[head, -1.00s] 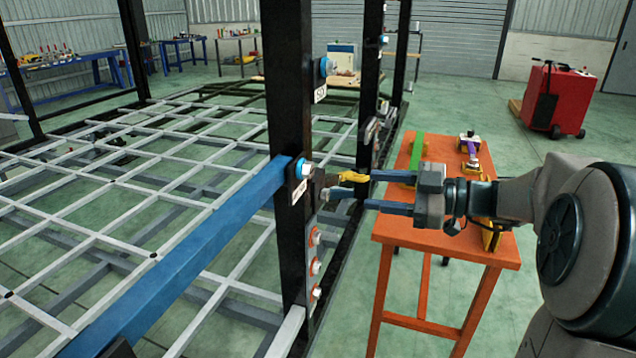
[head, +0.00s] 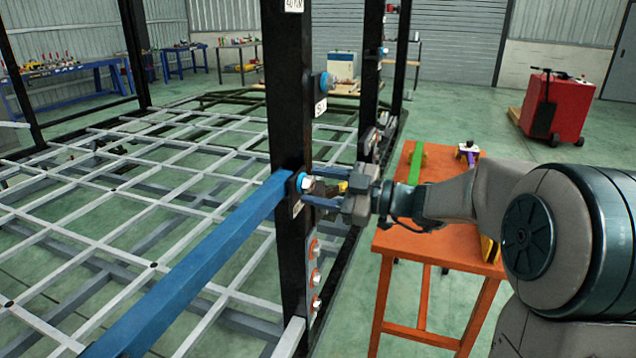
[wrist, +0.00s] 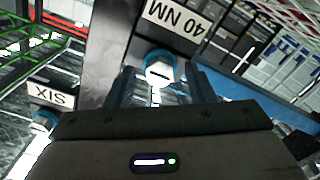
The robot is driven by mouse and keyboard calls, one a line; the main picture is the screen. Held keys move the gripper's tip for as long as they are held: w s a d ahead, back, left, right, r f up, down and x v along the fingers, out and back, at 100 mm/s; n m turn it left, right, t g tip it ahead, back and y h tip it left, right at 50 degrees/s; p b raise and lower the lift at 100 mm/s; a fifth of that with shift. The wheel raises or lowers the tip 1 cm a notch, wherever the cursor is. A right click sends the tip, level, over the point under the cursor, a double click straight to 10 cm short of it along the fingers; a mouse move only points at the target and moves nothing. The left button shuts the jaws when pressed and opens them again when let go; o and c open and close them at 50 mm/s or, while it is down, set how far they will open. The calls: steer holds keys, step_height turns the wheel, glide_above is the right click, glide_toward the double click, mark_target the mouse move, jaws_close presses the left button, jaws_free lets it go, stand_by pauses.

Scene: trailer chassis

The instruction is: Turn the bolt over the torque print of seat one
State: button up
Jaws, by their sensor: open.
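A bolt (head: 306,183) with a pale head and blue collar sits on the black post, where the blue beam meets it. A white label (head: 297,207) is just below it. In the wrist view, turned upside down, the bolt (wrist: 160,70) shows beside the label reading 40 NM (wrist: 180,18). My gripper (head: 318,187) is open, its fingertips close to the bolt, one on each side of it. In the wrist view my gripper (wrist: 159,80) has the bolt head centred between its fingers. I cannot tell whether the fingers touch it.
A label reading SIX (wrist: 48,95) and another blue-collared bolt (head: 325,82) are higher on the post. Several orange-collared bolts (head: 315,275) sit lower. An orange table (head: 440,235) stands to the right. A yellow patch shows between my fingers in the head view, unclear what.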

steer(key=shift+w+a, duration=0.1)
steer(key=shift+a, duration=0.3)
steer(key=c, duration=1)
steer(key=b, duration=0.3)
steer(key=shift+f+m, duration=0.3)
steer(key=shift+f, duration=0.05)
